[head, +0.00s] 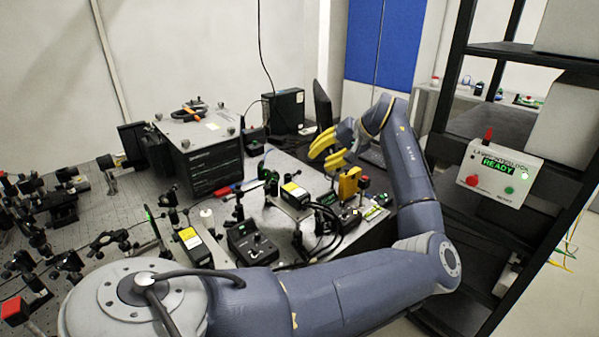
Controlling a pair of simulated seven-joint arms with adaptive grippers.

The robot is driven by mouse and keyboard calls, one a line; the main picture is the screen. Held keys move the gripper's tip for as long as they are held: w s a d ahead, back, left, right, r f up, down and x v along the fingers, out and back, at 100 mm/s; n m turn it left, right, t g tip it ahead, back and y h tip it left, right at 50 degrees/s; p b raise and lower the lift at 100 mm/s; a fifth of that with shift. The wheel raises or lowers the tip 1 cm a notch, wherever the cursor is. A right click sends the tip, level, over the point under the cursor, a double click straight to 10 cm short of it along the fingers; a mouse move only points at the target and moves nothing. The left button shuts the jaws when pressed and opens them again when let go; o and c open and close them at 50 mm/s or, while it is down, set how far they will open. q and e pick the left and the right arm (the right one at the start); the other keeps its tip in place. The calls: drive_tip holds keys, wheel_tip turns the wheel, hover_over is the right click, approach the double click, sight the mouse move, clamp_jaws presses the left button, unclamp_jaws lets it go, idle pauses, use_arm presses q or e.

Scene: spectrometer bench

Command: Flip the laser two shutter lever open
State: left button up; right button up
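My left gripper (319,156), with yellow fingers, hangs over the right part of the bench. Its two fingers are apart with nothing visible between them. Two small dark modules with yellow-and-white labels stand on the bench below and left of it: one nearer the middle (295,192) and one nearer the front (191,240). I cannot tell which belongs to laser two. No shutter lever can be made out at this size. My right gripper is out of view.
A yellow box (348,184) and black cables stand below the gripper. A black control box (251,243) sits in front. A large instrument (205,150) is at the back left. A panel reading READY (497,172) hangs on the right rack. My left arm crosses the foreground.

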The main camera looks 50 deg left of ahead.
sight(300, 171)
use_arm(q)
drive_tip(key=x, duration=1)
drive_tip(key=shift+s+a+f, duration=0.1)
drive_tip(key=shift+o, duration=0.4)
clamp_jaws()
